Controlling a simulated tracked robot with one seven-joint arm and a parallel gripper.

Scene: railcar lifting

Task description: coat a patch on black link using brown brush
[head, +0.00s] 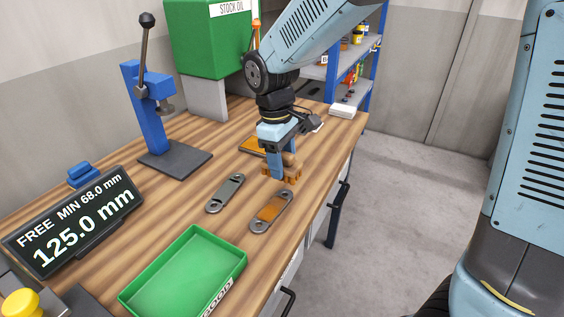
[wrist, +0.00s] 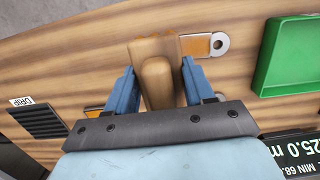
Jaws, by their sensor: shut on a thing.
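My gripper (head: 282,166) is shut on the brown brush (head: 289,176). In the wrist view, the brush (wrist: 156,82) sits between the two blue fingers of my gripper (wrist: 159,70), its wide head pointing away from the palm. Two flat links lie on the bench. The nearer link (head: 258,225) has an orange patch on its middle; the other, a grey link (head: 226,193), lies to its left with no orange on it. The brush is just beyond the far end of the orange-patched link (wrist: 220,43), partly hiding it in the wrist view. I cannot tell whether they touch.
A green tray (head: 240,262) stands at the bench's front. A blue press (head: 150,110) on a dark base, a display (head: 72,220) reading 125.0 mm and a green STOCK OIL box (head: 210,45) stand left and behind. The bench edge is close on the right.

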